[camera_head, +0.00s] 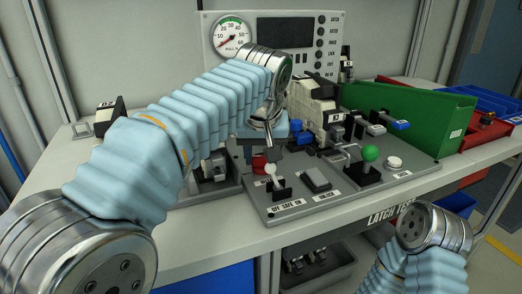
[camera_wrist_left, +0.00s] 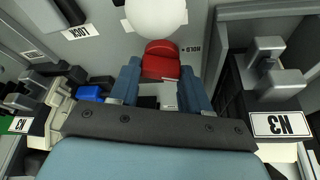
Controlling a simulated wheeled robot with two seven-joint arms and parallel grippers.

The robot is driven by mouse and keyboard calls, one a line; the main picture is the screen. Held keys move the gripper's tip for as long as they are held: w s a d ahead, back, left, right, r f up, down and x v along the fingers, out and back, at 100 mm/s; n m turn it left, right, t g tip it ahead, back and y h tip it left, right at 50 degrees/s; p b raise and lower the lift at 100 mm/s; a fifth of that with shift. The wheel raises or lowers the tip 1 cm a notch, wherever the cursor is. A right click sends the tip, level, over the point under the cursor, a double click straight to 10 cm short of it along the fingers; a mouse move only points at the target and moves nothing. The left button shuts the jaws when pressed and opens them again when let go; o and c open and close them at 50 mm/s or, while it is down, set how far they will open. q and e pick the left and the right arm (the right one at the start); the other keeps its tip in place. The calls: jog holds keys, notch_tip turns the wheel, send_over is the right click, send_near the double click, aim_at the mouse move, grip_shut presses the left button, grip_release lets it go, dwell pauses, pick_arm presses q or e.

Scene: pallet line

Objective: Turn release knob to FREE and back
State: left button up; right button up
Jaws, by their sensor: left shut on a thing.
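The red release knob (camera_wrist_left: 161,60) sits on the grey panel between the two blue fingers of my left gripper (camera_wrist_left: 161,75) in the left wrist view. The gripper is shut on it, one finger on each side. A label reading HOLD (camera_wrist_left: 191,48) is right of the knob. In the head view the red knob (camera_head: 259,165) shows below my left gripper (camera_head: 262,146), partly hidden by the wrist and fingers. My right arm (camera_head: 432,228) shows at the lower right, but its gripper is outside the picture.
A white ball handle (camera_head: 270,169) stands close in front of the knob. A grey button (camera_head: 317,180) and a green ball lever (camera_head: 370,153) are to the right. A gauge panel (camera_head: 300,50) stands behind. A green bin (camera_head: 425,115) and a red bin (camera_head: 485,133) are at right.

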pick_arm(q)
jog(key=shift+d+n+y, duration=0.15)
jog(key=shift+n+y, duration=0.75)
jog(key=shift+n, duration=1.2)
jog(key=o, duration=1.1)
jog(key=shift+c, duration=0.2)
jog(key=shift+r, duration=0.1)
